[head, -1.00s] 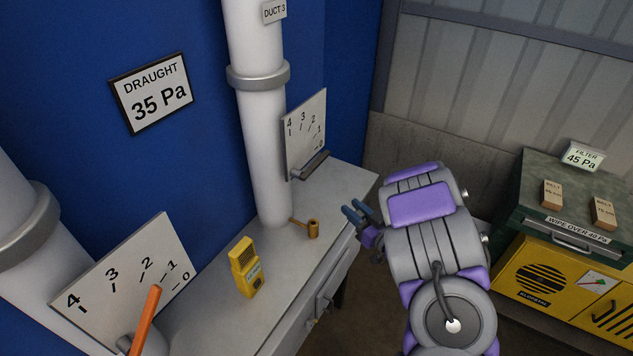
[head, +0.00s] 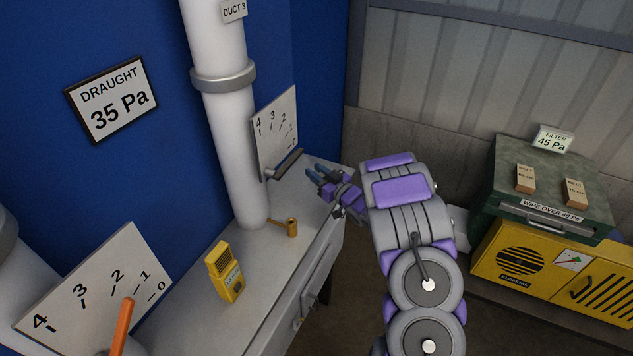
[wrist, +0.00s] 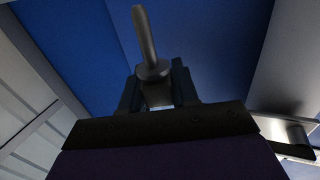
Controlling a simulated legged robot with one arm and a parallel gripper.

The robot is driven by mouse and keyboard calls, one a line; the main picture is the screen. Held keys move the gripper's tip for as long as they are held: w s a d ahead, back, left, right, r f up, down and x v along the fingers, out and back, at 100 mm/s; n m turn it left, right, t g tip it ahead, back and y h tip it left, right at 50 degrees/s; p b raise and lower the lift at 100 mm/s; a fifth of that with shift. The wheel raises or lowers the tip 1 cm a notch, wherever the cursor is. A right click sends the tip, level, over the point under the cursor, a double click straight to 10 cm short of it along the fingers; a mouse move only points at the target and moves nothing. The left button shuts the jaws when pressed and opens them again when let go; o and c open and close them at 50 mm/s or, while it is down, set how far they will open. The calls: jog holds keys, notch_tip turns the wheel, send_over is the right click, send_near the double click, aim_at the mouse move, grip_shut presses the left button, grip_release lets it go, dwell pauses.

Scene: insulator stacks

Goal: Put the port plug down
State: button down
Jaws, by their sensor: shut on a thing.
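My gripper (head: 316,177) is over the back right end of the grey bench (head: 252,289), near the handle below the Duct 3 scale. The wrist view shows its fingers (wrist: 160,88) closed on a dark grey plug (wrist: 148,42) with a round flange and a slim rod, which I take for the port plug. The rod points away from the gripper. In the head view the plug is too small to make out. The gap between the gripper and the bench top cannot be judged.
The white Duct 3 pipe (head: 232,155) and its scale board (head: 275,132) stand left of my gripper. A small brass fitting (head: 291,228) is at the pipe's foot. A yellow meter (head: 225,272) stands on the bench. A green-topped yellow filter unit (head: 545,260) is at right.

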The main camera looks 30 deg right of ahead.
aim_at(316, 197)
jog(key=shift+d+f, duration=0.2)
jog(key=shift+f, duration=0.15)
notch_tip(316, 197, down, 2)
jog(key=shift+f, duration=0.2)
jog(key=shift+a+f, duration=0.15)
jog(key=shift+f, duration=0.15)
jog(key=shift+a, duration=0.2)
jog(key=c, duration=0.8)
grip_release()
jog(key=shift+d, duration=0.2)
jog(key=shift+c, duration=0.2)
